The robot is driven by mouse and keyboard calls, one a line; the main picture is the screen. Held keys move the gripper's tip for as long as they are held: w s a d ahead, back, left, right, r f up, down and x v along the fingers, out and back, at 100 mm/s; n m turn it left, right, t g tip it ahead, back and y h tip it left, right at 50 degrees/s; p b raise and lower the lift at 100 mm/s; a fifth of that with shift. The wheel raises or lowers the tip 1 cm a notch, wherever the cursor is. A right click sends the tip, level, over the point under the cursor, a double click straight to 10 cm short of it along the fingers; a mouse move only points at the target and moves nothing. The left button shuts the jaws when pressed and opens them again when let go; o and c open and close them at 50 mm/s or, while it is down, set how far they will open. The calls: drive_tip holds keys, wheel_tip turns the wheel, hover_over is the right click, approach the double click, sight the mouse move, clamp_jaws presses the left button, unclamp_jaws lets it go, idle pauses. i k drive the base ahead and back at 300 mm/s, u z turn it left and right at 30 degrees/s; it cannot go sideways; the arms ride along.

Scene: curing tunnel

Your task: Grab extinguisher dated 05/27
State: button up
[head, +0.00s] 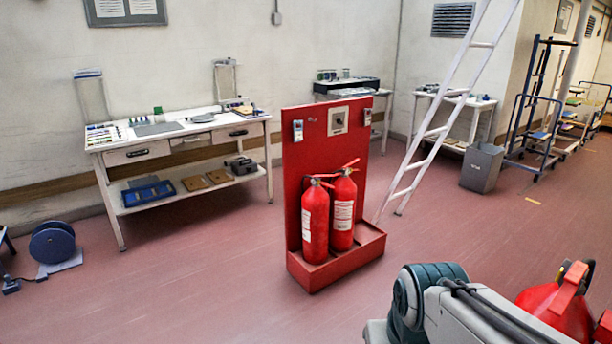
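A red stand (296,170) with a tall back panel and a low tray stands on the floor at mid-picture. Two red extinguishers stand upright side by side in its tray: a left extinguisher (315,235) and a right extinguisher (343,222). Both carry white labels; the dates are too small to read. Another red, extinguisher-like object (545,308) shows at the lower right, behind my arm and cut off by the picture edge. I cannot tell what supports it. My arm crosses the lower right corner; my gripper is not in view.
A white workbench (130,158) with tools stands against the left wall. A white ladder (437,130) leans behind the stand, with a grey bin (482,167) to its right. Floor before the stand is clear.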

sight(315, 215)
drive_tip(key=z, duration=0.4)
drive_tip(key=i, duration=3.65)
drive_tip(key=u, duration=0.95)
drive_tip(key=i, duration=0.4)
drive_tip(key=u, duration=0.05)
